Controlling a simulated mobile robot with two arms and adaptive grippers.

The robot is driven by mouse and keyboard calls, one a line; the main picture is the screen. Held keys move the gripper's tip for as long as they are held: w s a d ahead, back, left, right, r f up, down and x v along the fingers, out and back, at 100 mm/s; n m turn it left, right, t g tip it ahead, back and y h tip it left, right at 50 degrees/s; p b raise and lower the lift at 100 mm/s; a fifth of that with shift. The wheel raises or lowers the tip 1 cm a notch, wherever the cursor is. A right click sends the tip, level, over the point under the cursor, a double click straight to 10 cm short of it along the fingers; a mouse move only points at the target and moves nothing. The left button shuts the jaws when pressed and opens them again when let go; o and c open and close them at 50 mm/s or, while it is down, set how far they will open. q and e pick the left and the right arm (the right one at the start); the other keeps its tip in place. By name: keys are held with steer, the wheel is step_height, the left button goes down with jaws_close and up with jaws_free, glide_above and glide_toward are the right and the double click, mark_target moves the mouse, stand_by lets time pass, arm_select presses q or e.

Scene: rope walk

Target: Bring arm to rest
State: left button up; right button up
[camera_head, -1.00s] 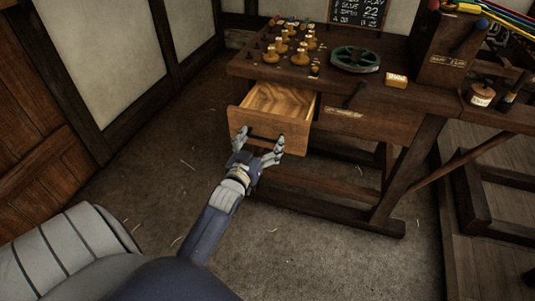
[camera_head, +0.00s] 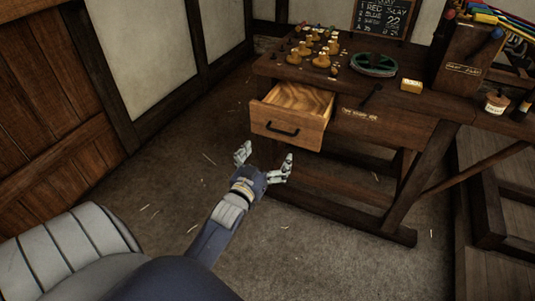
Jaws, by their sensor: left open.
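My left gripper (camera_head: 265,160) is open and empty. It hangs over the floor in front of the workbench, a little below and left of the open drawer. My left arm (camera_head: 217,226) comes in from the lower left. The drawer (camera_head: 287,130) is pulled out of the bench, and its dark handle (camera_head: 281,130) is clear of my fingers. The part of the drawer's inside that shows looks bare. My right gripper is not in view.
The wooden workbench (camera_head: 385,127) carries several brass-coloured bobbins (camera_head: 321,60), a green wheel (camera_head: 373,65) and a yellow block (camera_head: 411,86). A rack (camera_head: 462,65) with coloured strands stands at the right. The floor (camera_head: 170,170) left of the bench is clear apart from straw bits.

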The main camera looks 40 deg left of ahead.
arm_select(q)
steer(key=shift+a, duration=0.4)
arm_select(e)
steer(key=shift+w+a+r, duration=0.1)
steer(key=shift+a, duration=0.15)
arm_select(q)
steer(key=shift+w+f, duration=0.15)
steer(key=shift+w, duration=0.05)
